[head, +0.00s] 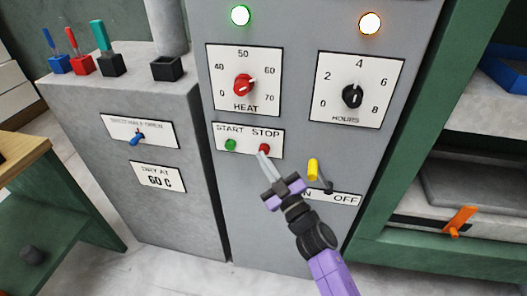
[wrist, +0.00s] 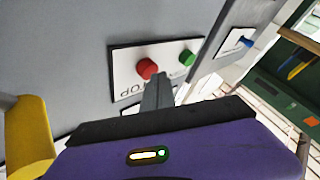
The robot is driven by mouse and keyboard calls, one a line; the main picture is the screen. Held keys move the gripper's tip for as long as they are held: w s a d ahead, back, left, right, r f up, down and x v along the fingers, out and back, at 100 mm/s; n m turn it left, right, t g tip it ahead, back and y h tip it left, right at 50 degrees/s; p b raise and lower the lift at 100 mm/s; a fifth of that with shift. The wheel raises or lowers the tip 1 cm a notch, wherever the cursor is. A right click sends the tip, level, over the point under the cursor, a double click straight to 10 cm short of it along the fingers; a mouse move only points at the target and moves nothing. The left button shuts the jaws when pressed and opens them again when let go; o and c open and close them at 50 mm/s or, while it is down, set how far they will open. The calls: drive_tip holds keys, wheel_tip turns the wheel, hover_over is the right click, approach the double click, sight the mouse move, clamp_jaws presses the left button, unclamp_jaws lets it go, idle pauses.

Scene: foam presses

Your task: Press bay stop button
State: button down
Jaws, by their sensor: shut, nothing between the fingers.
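The red stop button (head: 264,148) sits under the word STOP on a white plate (head: 248,139) on the grey cabinet front. The green start button (head: 230,145) is to its left. In the wrist view the red button (wrist: 147,68) and green button (wrist: 187,58) both show, the red one nearer. My gripper (head: 263,153) is shut and empty. Its fingertips are at the lower edge of the red button in the head view. In the wrist view the fingertips (wrist: 158,82) appear just beside the red button; I cannot tell whether they touch it.
A yellow-handled lever (head: 313,169) stands close to the right of my gripper, above an ON/OFF plate (head: 345,199). Above are the red heat knob (head: 243,85) and black hours knob (head: 352,96). A green lamp (head: 240,15) and an orange lamp (head: 370,23) are lit.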

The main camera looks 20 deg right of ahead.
drive_tip(key=shift+w+d, duration=0.25)
drive_tip(key=shift+w, duration=0.1)
idle(0.4)
drive_tip(key=shift+s+a, duration=0.1)
drive_tip(key=shift+s, duration=0.05)
drive_tip(key=shift+s+a, duration=0.45)
drive_tip(key=shift+s, duration=0.25)
drive_tip(key=shift+s+a, duration=0.75)
drive_tip(key=shift+s, duration=0.25)
drive_tip(key=shift+s+a, duration=0.75)
drive_tip(key=shift+s, duration=0.25)
